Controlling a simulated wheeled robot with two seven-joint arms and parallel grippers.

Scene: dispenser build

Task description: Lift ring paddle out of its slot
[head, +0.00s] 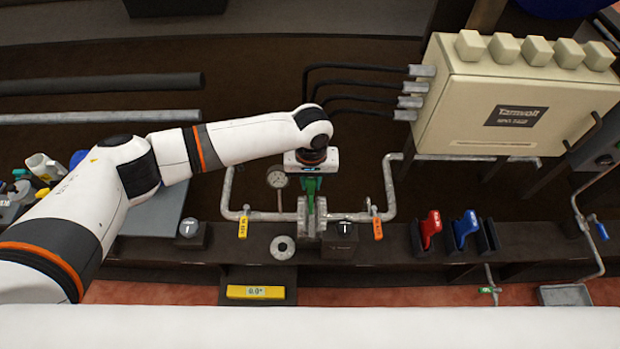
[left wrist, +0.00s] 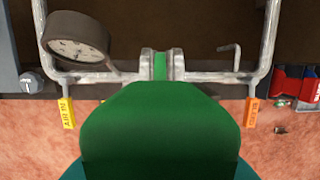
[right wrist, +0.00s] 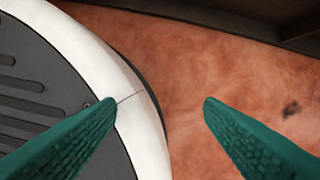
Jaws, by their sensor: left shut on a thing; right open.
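A green paddle (head: 311,188) stands upright with its lower end between the two grey pipe flanges (head: 312,220). My left gripper (head: 308,168) is above the flanges, shut on the paddle's top. In the left wrist view the green handle (left wrist: 155,125) fills the middle, and a thin green strip (left wrist: 160,65) shows between the flanges. A red paddle (head: 431,229) and a blue paddle (head: 465,229) stand in dark holders at right, beside an empty holder (head: 487,238). I cannot tell by shape which paddle has a ring. My right gripper (right wrist: 160,110) is open and empty.
A round gauge (head: 277,178) and pipework flank the flanges, with yellow (head: 242,228) and orange (head: 377,228) tags. A grey ring (head: 282,247) lies in front. A beige cabinet (head: 520,100) with cables stands at the back right. A yellow level block (head: 256,292) is near the front.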

